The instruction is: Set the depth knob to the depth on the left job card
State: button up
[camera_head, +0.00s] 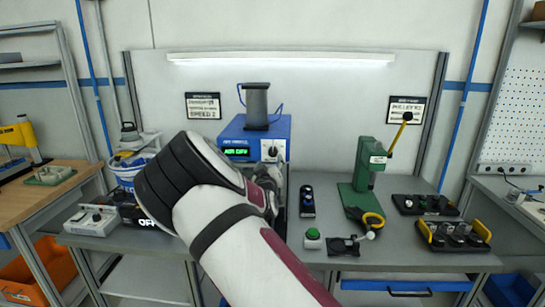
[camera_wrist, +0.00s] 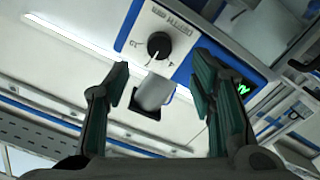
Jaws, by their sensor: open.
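The blue machine (camera_head: 230,133) stands on the bench with a green display (camera_head: 237,151). Its depth knob (camera_head: 272,152) is on the pale panel at the right of its front. In the wrist view the knob (camera_wrist: 159,46) is round and black with a light pointer mark, under an inverted label. My gripper (camera_wrist: 160,72) is open, its fingers to either side of and apart from the knob. In the head view my gripper (camera_head: 268,187) is partly hidden by my arm. The left job card (camera_head: 203,106) hangs on the back wall; its small text is unreadable.
A grey cylinder (camera_head: 257,106) tops the machine. A green press (camera_head: 366,165), a button box (camera_head: 307,201) and a green button (camera_head: 312,235) stand to the right. A second card (camera_head: 406,109) hangs there.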

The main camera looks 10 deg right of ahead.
aim_at(273, 153)
jog(key=x, duration=0.8)
jog(key=c, duration=1.2)
